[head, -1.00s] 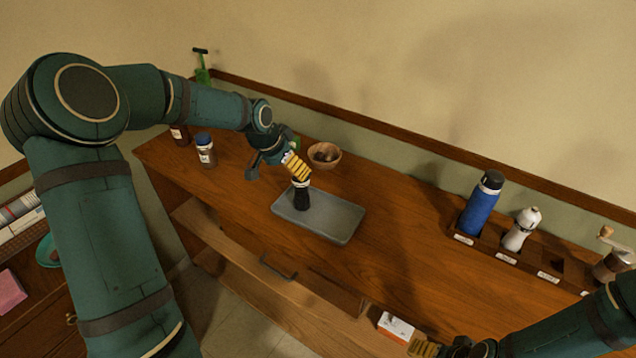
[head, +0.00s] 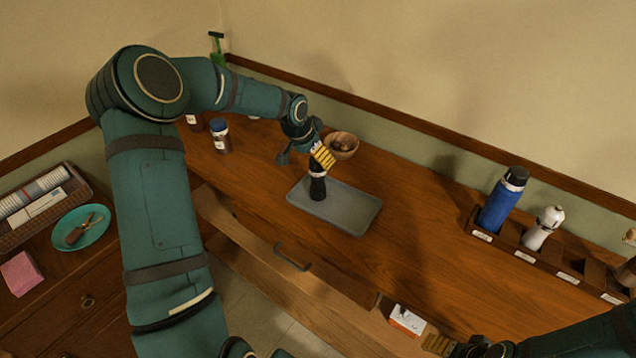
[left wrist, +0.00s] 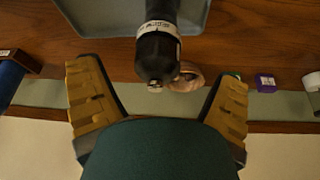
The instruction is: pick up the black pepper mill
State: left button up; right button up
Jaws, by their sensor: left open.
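The black pepper mill (head: 317,189) stands on the grey tray (head: 352,223) on the wooden counter. It has a dark body and a pale labelled band; its top is partly covered by my left gripper in the head view. My left gripper (head: 322,157) is at the mill's upper end. In the left wrist view the fingers are spread wide, and the mill (left wrist: 158,52) with its small metal knob shows in the gap, touching neither finger there. How deep it sits is unclear. My right gripper (head: 440,344) is partly in view at the bottom right, its jaws unclear.
A wooden bowl (head: 341,146) stands just behind the tray. A rack at the right holds a blue bottle (head: 502,200) and a white mill (head: 543,228). A brown jar (head: 220,137) stands at the left. A white box (head: 406,321) lies near the front. Counter between tray and rack is clear.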

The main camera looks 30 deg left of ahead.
aim_at(318, 182)
pick_arm(q)
jog(key=x, duration=0.5)
jog(key=shift+w+d, duration=0.15)
jog(key=c, duration=1.4)
